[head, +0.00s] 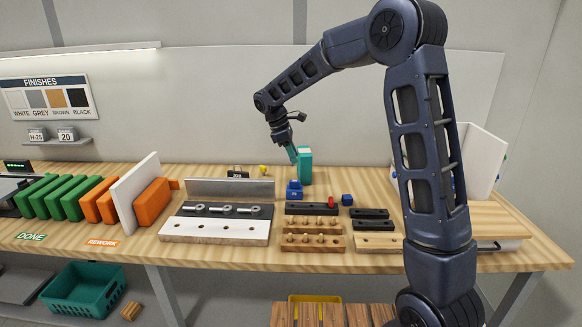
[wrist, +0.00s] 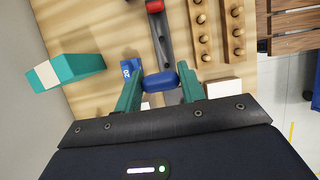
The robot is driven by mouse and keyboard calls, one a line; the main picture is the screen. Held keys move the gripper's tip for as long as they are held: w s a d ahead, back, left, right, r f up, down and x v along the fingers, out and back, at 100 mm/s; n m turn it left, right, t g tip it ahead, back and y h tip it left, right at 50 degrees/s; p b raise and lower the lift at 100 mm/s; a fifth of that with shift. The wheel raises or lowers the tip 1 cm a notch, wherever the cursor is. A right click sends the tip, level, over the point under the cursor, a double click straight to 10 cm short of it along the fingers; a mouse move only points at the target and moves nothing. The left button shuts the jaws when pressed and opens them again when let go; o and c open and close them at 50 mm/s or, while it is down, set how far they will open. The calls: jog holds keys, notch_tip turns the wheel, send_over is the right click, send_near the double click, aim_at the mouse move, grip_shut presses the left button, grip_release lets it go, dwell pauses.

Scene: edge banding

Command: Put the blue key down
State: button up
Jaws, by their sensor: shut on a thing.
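My gripper (wrist: 158,88) is shut on the blue key (wrist: 160,83), a small rounded blue piece between its two teal fingers. In the head view my gripper (head: 292,155) is above the back of the bench, close to the teal block; the key cannot be made out there. A blue block with a white marking (wrist: 130,68) lies below, beside the left finger in the wrist view; it also shows in the head view (head: 294,190).
A teal and white block (head: 305,166) stands just right of my gripper. A small blue cube (head: 347,199) sits right of the blue block. Wooden peg racks (head: 312,243) are at the front. A metal fixture (head: 228,188) stands to the left.

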jog(key=shift+w+a+r, duration=0.15)
jog(key=shift+w+r, duration=0.05)
jog(key=shift+w, duration=0.1)
jog(key=w+a+n+t+y, duration=0.2)
jog(key=w+a+n, duration=0.2)
jog(key=w+n, duration=0.7)
jog(key=w+a+n+t+y, duration=0.35)
jog(key=w+n, duration=0.35)
jog(key=w, duration=0.8)
jog(key=shift+g+h, duration=0.45)
jog(key=shift+g, duration=0.1)
jog(key=f, duration=2)
jog(key=shift+s+a+f, duration=0.1)
jog(key=shift+a+f, duration=0.05)
jog(key=shift+a, duration=0.2)
jog(key=shift+f, duration=0.1)
jog(key=o, duration=1)
jog(key=shift+c, duration=0.2)
